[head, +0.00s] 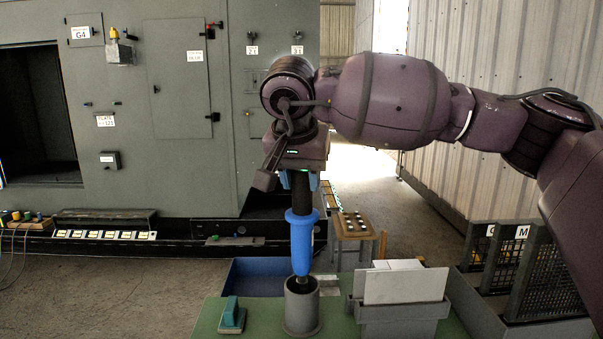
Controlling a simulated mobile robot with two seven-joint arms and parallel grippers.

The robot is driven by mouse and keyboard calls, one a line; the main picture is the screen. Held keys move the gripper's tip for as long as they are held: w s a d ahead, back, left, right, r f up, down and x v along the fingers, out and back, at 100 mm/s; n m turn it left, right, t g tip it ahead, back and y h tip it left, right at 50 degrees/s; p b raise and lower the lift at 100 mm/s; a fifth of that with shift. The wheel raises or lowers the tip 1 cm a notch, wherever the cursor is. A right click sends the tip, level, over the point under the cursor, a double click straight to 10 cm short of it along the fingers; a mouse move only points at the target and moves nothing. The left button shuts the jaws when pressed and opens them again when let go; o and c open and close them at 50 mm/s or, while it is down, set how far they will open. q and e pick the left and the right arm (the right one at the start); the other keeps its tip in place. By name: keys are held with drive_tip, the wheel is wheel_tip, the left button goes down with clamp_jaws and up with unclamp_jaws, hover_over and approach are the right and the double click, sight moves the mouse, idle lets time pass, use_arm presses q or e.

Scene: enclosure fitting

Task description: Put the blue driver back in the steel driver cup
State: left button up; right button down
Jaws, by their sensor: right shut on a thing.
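The blue driver (301,243) hangs upright below my right gripper (301,190). My right gripper is shut on the driver's upper end and points straight down. The steel driver cup (301,312) stands on the green bench top directly below the driver. The driver's lower end is at the cup's mouth; I cannot tell how far inside it reaches. My left gripper is not in view.
On the green bench top (262,318), a teal block (232,313) stands left of the cup and a grey holder (400,322) with pale panels stands right. A blue bin (257,278) lies behind. Mesh crates (545,270) stand at the right.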

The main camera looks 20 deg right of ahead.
sight(300, 203)
drive_tip(key=shift+f+b, duration=1.05)
drive_tip(key=shift+f, duration=0.85)
drive_tip(key=shift+f+b, duration=0.55)
drive_tip(key=shift+f, duration=0.7)
drive_tip(key=c, duration=0.6)
unclamp_jaws()
drive_tip(key=shift+f, duration=0.1)
